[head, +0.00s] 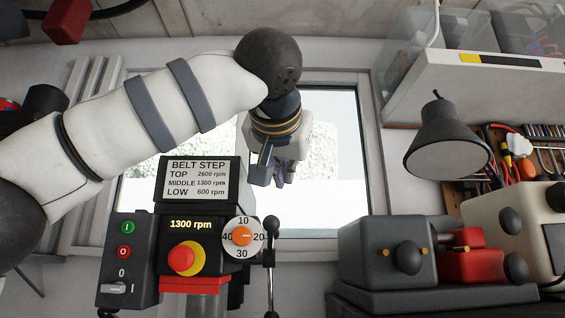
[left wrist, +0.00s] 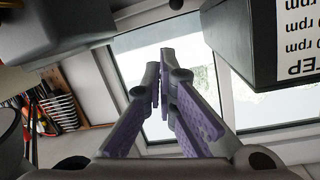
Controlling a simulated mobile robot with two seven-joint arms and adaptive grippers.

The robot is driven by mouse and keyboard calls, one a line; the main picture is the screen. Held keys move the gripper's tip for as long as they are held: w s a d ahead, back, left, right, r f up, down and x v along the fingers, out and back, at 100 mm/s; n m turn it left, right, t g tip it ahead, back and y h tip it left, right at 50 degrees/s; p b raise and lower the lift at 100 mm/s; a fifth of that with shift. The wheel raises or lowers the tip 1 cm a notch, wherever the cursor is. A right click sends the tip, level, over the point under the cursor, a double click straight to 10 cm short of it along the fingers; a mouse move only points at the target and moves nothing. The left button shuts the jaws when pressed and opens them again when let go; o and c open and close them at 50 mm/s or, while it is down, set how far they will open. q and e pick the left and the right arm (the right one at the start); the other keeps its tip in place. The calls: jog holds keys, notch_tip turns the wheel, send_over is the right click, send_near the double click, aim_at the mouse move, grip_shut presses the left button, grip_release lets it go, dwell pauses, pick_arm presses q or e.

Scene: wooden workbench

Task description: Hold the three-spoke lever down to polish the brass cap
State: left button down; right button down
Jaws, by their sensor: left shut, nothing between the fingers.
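The drill press head (head: 200,205) stands in the lower middle of the head view. At its right side I see part of the three-spoke lever (head: 270,258), with a black ball knob on an upright spoke and a rod running down out of the picture. The brass cap is not in view. My left gripper (head: 283,182) is up in front of the window, above and slightly right of the lever's knob, apart from it. In the left wrist view its purple-padded fingers (left wrist: 160,72) come together at the tips with nothing held. My right gripper is not in view.
The press panel has a red stop button (head: 181,258) and an orange dial (head: 241,236). A grey-and-red machine (head: 400,255) stands to the right, under a lamp (head: 447,145). A window (head: 335,150) is behind. The air around my left gripper is clear.

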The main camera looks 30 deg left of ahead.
pick_arm(q)
jog(key=f, duration=0.1)
jog(key=a+f, duration=0.1)
jog(key=w+f, duration=0.1)
jog(key=f, duration=0.1)
jog(key=shift+a, duration=0.3)
jog(key=shift+w, duration=0.1)
